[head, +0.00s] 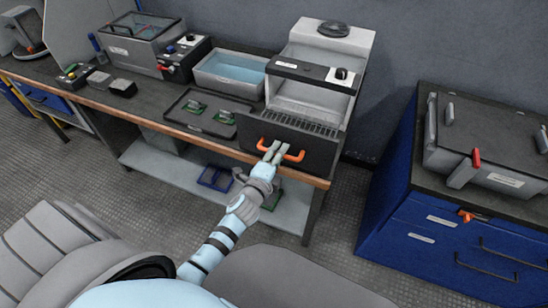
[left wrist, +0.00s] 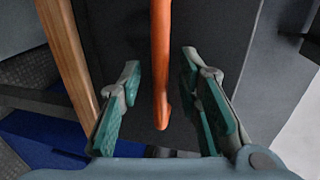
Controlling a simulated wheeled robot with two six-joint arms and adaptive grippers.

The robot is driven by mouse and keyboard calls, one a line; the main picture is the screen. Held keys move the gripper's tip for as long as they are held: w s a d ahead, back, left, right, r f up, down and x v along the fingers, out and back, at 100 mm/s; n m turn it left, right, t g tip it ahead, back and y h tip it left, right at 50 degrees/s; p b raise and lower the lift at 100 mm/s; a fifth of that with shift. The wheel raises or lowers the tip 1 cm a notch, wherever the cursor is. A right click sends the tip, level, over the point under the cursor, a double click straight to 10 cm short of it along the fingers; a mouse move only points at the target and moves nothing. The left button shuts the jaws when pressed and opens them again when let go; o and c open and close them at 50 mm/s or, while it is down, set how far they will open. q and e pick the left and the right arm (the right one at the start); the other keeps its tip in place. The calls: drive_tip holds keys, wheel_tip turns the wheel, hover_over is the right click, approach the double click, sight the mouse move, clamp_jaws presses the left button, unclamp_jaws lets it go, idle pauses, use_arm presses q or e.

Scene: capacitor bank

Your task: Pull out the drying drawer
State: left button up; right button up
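An orange bar handle (head: 294,157) runs across the panel. My left gripper (head: 273,151) is at the handle, over its middle. In the left wrist view, the orange handle (left wrist: 161,62) passes between the two spread green-padded fingers of my left gripper (left wrist: 162,100), with a gap on both sides. The dark drawer front (left wrist: 215,35) fills the background. My right gripper does not show.
The wooden bench edge (head: 175,125) runs below the drawer. A tray with green boards (head: 207,113) and a water basin (head: 229,74) stand to the left. A blue cabinet (head: 440,215) stands at the right, with floor between.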

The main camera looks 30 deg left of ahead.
use_arm(q)
drive_tip(key=v, duration=1.1)
drive_tip(key=s+f+n+g, duration=0.4)
drive_tip(key=s+f+n, duration=0.25)
drive_tip(key=f, duration=0.65)
drive_tip(key=s+f+n+g, duration=0.45)
drive_tip(key=s+f, duration=0.25)
drive_tip(key=f, duration=0.6)
drive_tip(key=s+a+f+n+g, duration=0.1)
drive_tip(key=s+f, duration=0.4)
drive_tip(key=s, duration=0.5)
drive_tip(key=s+a+f+n+g, duration=0.2)
drive_tip(key=s+f+n+g, duration=0.2)
drive_tip(key=s, duration=0.7)
wheel_tip(320, 180, down, 2)
drive_tip(key=shift+n+g+h, duration=0.3)
drive_tip(key=shift+g+h, duration=0.1)
drive_tip(key=shift+g, duration=0.05)
